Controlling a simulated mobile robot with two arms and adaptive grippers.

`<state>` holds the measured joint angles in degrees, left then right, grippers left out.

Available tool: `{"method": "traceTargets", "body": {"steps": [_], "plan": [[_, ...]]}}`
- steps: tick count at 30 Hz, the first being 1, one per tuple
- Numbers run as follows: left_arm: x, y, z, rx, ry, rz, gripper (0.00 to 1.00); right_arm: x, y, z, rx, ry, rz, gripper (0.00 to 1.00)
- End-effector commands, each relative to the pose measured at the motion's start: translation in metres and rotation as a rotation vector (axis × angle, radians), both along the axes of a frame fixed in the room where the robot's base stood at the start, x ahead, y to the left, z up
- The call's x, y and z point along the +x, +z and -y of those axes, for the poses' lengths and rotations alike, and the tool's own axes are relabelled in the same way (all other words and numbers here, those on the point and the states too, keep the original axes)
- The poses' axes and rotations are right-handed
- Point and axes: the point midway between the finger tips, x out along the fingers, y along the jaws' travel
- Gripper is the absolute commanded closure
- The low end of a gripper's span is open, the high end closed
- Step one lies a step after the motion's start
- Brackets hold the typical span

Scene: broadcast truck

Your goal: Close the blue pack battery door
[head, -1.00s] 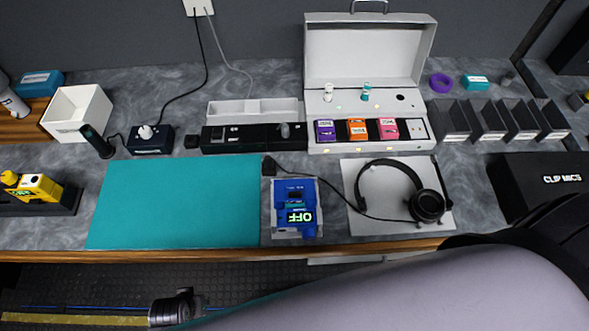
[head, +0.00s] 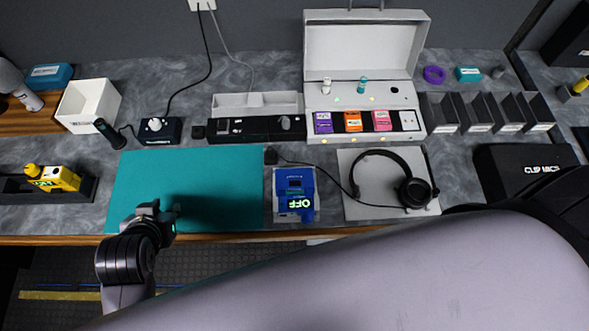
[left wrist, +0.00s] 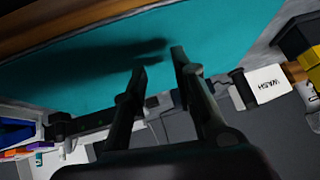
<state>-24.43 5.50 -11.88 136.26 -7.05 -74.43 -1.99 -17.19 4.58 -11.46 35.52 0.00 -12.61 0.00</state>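The blue pack (head: 294,196) lies on a light grey pad at the front middle of the counter, its lit display reading OFF. Its battery door is too small to make out, so I cannot tell how far it stands open. My left gripper (head: 168,214) is over the front left part of the teal mat (head: 205,185), well to the left of the blue pack. In the left wrist view its two fingers (left wrist: 158,62) stand apart with nothing between them. A blue thing at the left edge there (left wrist: 15,130) looks like the pack. My right gripper is not in view.
A headset (head: 405,190) lies on a pad right of the pack. A black cable runs between them. An open white case (head: 360,50) with coloured packs stands behind. A yellow pack (head: 55,178) sits in a holder at the left. The teal mat is clear.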

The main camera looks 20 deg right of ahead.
Motion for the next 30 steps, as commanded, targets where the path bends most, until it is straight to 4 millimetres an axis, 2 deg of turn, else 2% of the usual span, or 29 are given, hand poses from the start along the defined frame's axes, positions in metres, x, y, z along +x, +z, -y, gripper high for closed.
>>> {"method": "traceTargets", "body": {"steps": [1,5,7,8,9,11,12,14,15,17,19,21,23,24,26,28,30], "plan": [[0.022,0.010,0.007,0.008,-0.019,0.073,0.75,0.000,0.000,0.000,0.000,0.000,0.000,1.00],[0.082,0.050,0.032,0.045,-0.085,0.315,0.75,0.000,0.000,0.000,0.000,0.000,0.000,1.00],[0.119,0.085,0.054,0.078,-0.138,0.486,0.75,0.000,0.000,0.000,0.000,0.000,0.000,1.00],[0.134,0.103,0.065,0.093,-0.166,0.568,0.75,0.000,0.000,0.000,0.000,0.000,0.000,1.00],[0.151,0.130,0.082,0.116,-0.205,0.681,0.75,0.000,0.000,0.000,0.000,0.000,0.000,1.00],[0.172,0.170,0.109,0.155,-0.270,0.851,0.75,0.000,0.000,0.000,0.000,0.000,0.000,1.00],[0.181,0.198,0.128,0.182,-0.317,0.966,0.75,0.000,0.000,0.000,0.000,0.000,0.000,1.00],[0.187,0.240,0.160,0.224,-0.390,1.139,0.75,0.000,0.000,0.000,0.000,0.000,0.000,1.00],[0.187,0.267,0.182,0.252,-0.444,1.255,0.75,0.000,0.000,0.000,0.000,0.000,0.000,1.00],[0.181,0.305,0.217,0.297,-0.529,1.428,0.75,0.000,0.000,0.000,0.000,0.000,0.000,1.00],[0.164,0.343,0.258,0.349,-0.638,1.628,0.75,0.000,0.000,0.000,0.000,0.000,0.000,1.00],[0.138,0.372,0.299,0.404,-0.760,1.827,0.75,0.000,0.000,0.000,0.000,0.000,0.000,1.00],[0.111,0.389,0.333,0.452,-0.875,1.995,0.75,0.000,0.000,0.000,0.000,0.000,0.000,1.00],[0.092,0.395,0.354,0.483,-0.956,2.106,0.75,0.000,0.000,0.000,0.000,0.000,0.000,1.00],[0.061,0.397,0.383,0.530,-1.091,2.263,0.75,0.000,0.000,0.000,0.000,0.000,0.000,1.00],[0.026,0.389,0.411,0.582,-1.267,2.439,0.75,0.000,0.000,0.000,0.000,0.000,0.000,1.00],[-0.005,0.371,0.432,0.632,-1.465,2.597,0.75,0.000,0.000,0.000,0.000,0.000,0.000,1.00]]}}
